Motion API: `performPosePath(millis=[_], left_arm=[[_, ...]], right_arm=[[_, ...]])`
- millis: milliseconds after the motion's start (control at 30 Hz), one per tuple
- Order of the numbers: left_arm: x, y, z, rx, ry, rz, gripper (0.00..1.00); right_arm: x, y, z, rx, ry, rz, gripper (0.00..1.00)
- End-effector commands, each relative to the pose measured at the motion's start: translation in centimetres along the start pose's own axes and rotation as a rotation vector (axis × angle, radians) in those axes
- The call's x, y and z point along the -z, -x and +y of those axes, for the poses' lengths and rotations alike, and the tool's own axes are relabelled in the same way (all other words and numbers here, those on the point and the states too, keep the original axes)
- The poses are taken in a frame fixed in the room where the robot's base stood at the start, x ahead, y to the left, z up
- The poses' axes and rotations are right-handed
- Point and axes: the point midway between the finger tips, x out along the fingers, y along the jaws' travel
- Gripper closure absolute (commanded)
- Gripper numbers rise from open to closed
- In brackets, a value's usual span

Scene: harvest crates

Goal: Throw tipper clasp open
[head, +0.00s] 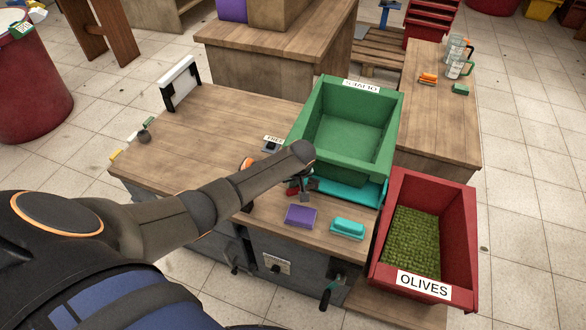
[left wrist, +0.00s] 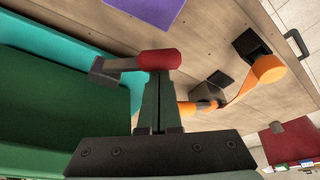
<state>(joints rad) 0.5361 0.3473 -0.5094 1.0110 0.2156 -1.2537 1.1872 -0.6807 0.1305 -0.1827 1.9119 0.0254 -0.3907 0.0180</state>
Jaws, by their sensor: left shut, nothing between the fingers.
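The tipper is a green crate (head: 345,143) with an olives label, sitting on a teal base (head: 347,190) at the bench's right end. A clasp with a red grip (left wrist: 158,59) and a grey metal arm shows beside the teal base in the left wrist view. My left gripper (left wrist: 158,76) is shut and empty, its fingertips at the red grip; I cannot tell whether they touch it. In the head view my left gripper (head: 298,187) is small and partly hidden by my own arm. My right gripper is not in view.
A purple block (head: 300,216) and a teal block (head: 348,228) lie near the bench's front edge. A red crate of olives (head: 460,235) stands at the right. An orange part (left wrist: 268,68) is near the gripper. The bench's left half (head: 205,125) is mostly clear.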

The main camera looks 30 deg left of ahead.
Motion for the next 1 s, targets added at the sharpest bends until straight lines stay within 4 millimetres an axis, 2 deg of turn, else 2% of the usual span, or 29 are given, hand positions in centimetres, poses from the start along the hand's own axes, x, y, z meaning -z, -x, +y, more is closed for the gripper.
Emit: performPosePath(millis=[33,200,600,1000], left_arm=[[-0.3,0.5,0.0,0.015,0.042,-0.005,1.00],[-1.2,0.6,-0.1,0.067,0.194,-0.001,1.00],[-2.8,1.1,0.2,0.174,0.502,0.006,1.00],[-3.5,1.2,0.4,0.185,0.536,0.008,1.00]], right_arm=[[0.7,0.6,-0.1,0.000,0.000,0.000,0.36],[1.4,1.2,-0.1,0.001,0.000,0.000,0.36],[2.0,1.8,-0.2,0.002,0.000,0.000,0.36],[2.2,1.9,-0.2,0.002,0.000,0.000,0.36]])
